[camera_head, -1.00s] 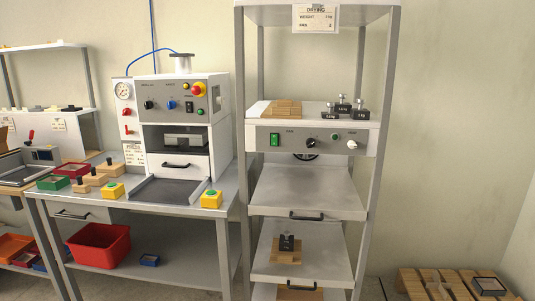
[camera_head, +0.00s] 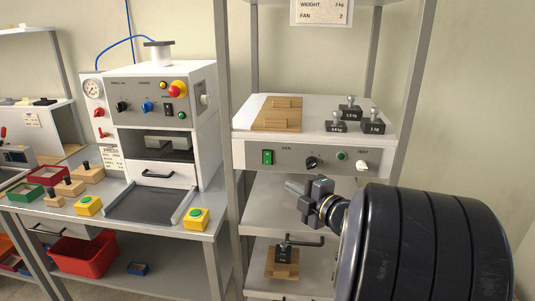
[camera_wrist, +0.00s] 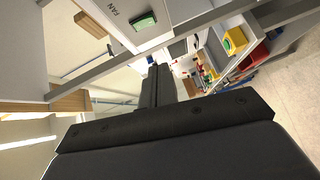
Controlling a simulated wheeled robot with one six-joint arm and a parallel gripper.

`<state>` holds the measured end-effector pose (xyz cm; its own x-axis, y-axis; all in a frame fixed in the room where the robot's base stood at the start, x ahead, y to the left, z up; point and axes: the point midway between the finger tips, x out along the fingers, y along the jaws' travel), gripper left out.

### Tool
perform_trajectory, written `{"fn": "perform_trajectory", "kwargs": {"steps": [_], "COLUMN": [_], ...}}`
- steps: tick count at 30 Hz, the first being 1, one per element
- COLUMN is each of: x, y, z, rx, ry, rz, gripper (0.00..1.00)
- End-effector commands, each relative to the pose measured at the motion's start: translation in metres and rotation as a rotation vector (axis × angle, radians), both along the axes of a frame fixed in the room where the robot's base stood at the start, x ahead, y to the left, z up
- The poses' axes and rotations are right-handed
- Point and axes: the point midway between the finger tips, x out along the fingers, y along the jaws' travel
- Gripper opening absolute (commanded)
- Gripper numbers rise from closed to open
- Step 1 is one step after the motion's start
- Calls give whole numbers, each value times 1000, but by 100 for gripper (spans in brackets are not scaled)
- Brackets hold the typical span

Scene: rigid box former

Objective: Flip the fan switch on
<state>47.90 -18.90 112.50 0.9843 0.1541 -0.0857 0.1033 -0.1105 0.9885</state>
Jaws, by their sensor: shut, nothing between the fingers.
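The fan switch (camera_head: 268,157) is a green rocker at the left end of the grey panel (camera_head: 225,149) on the drying rack's upper unit. It also shows in the wrist view (camera_wrist: 145,22), next to the printed word FAN. My gripper (camera_head: 290,186) is in front of the rack, below the panel and a little right of the switch, apart from it. Its fingers are shut and empty, pointing left. In the wrist view the dark fingers (camera_wrist: 156,70) point up the picture, with the switch beyond them to the upper left.
The panel also carries a black knob (camera_head: 312,162), a green button (camera_head: 341,155) and a white knob (camera_head: 362,165). Wooden blocks (camera_head: 278,112) and several black weights (camera_head: 336,126) lie on top. A rack post (camera_head: 222,130) stands left of the switch. A press machine (camera_head: 160,110) stands further left.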

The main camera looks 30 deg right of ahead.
Motion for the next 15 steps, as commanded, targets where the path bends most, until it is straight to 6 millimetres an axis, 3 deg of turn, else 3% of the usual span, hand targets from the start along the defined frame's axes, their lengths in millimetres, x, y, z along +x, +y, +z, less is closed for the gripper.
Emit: {"fn": "perform_trajectory", "kwargs": {"steps": [15], "x": [-2], "y": [-2], "z": [4], "rx": [-38], "ry": [-5], "rz": [44], "gripper": [0]}}
